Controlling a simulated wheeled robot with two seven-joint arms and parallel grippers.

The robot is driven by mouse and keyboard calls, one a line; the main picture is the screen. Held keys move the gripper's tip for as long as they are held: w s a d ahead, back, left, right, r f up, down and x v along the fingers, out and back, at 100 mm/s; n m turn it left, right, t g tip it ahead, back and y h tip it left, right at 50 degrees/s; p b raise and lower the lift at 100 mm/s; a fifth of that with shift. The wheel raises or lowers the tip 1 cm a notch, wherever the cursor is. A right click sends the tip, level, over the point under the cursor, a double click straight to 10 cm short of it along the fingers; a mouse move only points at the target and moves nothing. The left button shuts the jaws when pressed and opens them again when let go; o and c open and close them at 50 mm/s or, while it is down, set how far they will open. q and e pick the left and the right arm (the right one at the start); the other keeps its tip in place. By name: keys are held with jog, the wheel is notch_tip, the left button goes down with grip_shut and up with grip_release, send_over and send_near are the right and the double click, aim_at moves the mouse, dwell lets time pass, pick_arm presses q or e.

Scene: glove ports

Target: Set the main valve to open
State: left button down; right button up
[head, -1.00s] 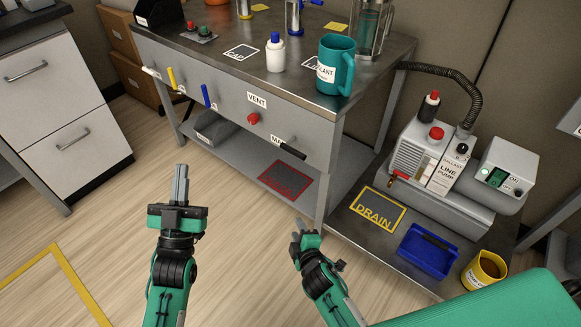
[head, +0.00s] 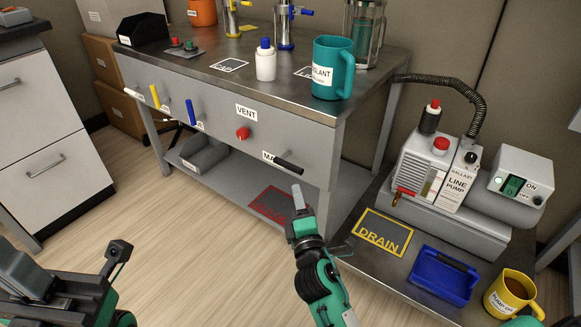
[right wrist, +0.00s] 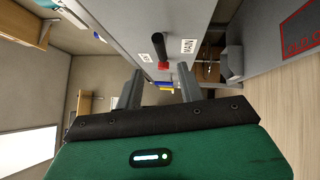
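The main valve is a black lever (head: 289,167) on the grey front panel of the bench, beside a label partly hidden, reading "MA". In the head view it slants down to the right. In the right wrist view the black lever (right wrist: 158,45) sits beside a "MAIN" label (right wrist: 189,46), ahead of the fingers. My right gripper (head: 297,197) is just below the lever and apart from it. The right wrist view shows its two fingers (right wrist: 160,88) spread with nothing between them. My left gripper (head: 40,280) is at the lower left, cut by the frame; its fingertips are not clear.
A red vent knob (head: 242,133), blue lever (head: 190,112) and yellow lever (head: 155,96) share the panel. A teal mug (head: 330,72) stands on the bench top (head: 225,90). A line pump (head: 437,170) and blue tray (head: 442,275) are on the right. Floor before the panel is clear.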

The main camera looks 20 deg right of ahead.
aim_at(291, 168)
jog(key=w, duration=0.3)
jog(key=w+r, duration=0.1)
jog(key=w, duration=0.3)
jog(key=w+d, duration=0.1)
jog(key=w, duration=0.2)
jog(key=shift+w+d+r, duration=0.1)
jog(key=shift+w+r, duration=0.1)
jog(key=shift+w, duration=0.1)
grip_shut()
